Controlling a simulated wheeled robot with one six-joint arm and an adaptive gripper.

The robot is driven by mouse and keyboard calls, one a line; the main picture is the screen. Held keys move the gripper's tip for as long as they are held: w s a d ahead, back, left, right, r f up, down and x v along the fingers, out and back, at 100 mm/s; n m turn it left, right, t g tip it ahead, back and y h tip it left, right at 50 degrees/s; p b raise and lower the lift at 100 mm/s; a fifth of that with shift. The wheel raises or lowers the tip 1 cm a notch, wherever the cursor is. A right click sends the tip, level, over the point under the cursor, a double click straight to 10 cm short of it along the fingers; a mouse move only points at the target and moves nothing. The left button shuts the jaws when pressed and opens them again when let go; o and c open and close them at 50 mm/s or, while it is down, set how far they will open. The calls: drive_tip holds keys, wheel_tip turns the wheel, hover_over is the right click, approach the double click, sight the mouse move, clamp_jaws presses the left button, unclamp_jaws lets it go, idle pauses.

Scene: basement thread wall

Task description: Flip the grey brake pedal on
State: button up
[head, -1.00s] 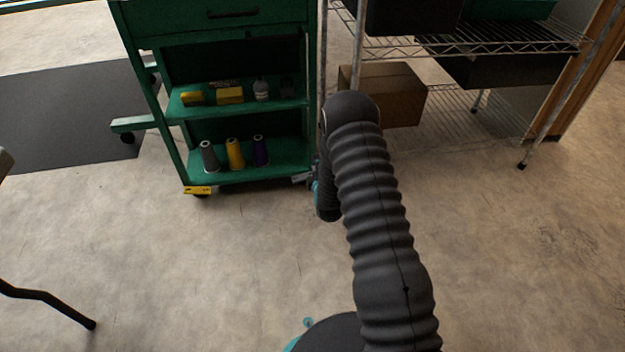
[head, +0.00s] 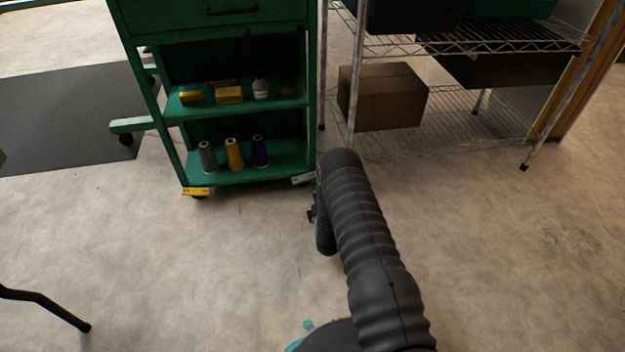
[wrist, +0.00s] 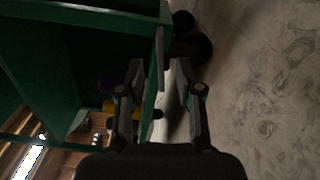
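The grey brake pedal (head: 304,178) is a small pale tab at the bottom right front corner of the green cart (head: 250,180). A yellow pedal (head: 196,191) is at the bottom left corner. My gripper (wrist: 160,66) is open in the wrist view, its two dark fingers apart beside the cart's green edge (wrist: 158,60). A pale grey shape shows between the fingers; I cannot tell whether it is the pedal or floor. In the head view my gripper is a small dark part just below the grey pedal, partly hidden by my arm. The pedal's tilt is too small to tell.
Thread cones (head: 234,155) stand on the cart's lower shelf, with small yellow boxes above. A wire rack (head: 500,45) with a cardboard box (head: 382,97) stands to the right. A dark wheel (wrist: 190,40) shows beyond my fingers. The floor in front is clear.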

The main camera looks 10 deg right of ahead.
sight(312, 177)
drive_tip(key=w+b, duration=0.1)
drive_tip(key=w, duration=0.6)
drive_tip(key=shift+w, duration=0.35)
clamp_jaws()
